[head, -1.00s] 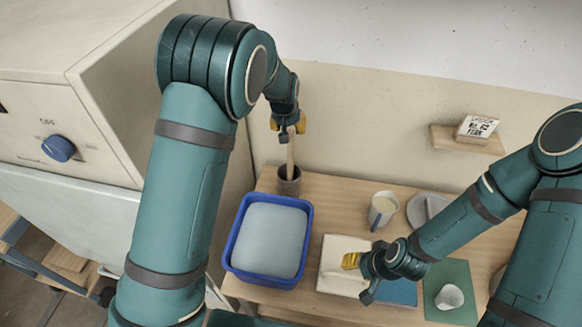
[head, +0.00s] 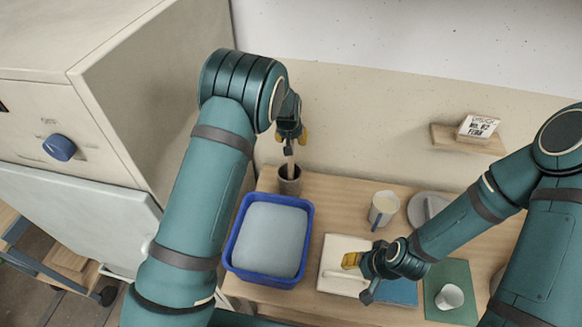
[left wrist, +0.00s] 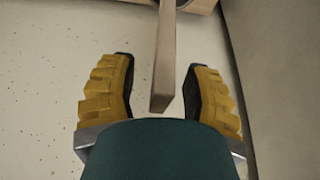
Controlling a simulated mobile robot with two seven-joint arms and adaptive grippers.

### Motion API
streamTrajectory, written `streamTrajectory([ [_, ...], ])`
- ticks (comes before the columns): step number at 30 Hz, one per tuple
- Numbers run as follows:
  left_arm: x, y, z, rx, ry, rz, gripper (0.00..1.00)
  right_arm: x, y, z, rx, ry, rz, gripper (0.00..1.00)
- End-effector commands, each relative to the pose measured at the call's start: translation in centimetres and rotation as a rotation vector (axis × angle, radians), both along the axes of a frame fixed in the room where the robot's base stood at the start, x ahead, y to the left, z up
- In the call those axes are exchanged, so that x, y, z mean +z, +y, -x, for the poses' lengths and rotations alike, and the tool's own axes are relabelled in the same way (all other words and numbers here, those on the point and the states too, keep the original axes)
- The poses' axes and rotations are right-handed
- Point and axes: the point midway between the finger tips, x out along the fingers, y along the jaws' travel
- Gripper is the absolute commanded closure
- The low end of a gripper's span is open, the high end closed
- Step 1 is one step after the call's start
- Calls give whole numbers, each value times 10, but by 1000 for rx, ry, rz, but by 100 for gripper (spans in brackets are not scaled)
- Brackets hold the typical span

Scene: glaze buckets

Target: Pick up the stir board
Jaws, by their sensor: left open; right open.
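The stir board (head: 290,163) is a flat wooden stick standing upright in a dark grey-brown cup (head: 289,183) at the back left of the table. My left gripper (head: 291,143) is open above the cup, close to the stick's upper end. In the left wrist view the stir board (left wrist: 165,60) runs between the two yellow fingers of my left gripper (left wrist: 160,95), with a gap on each side. My right gripper (head: 352,264) is open over a white slab at the front middle. Part of its far finger is hidden.
A blue tub (head: 241,262) with pale liquid stands in front of the cup. A large cabinet (head: 125,90) stands close on the left.

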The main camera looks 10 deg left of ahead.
Motion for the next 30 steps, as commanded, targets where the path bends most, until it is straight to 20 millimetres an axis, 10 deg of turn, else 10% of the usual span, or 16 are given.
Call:
streamTrajectory([
  [5, 0, 0, 0, 0, 0, 0, 100, 0, 0, 0, 0, 0, 0, 53],
  [30, 25, 0, -1, -1, -3, 0, 100, 1, 0, 0, 0, 0, 0, 53],
])
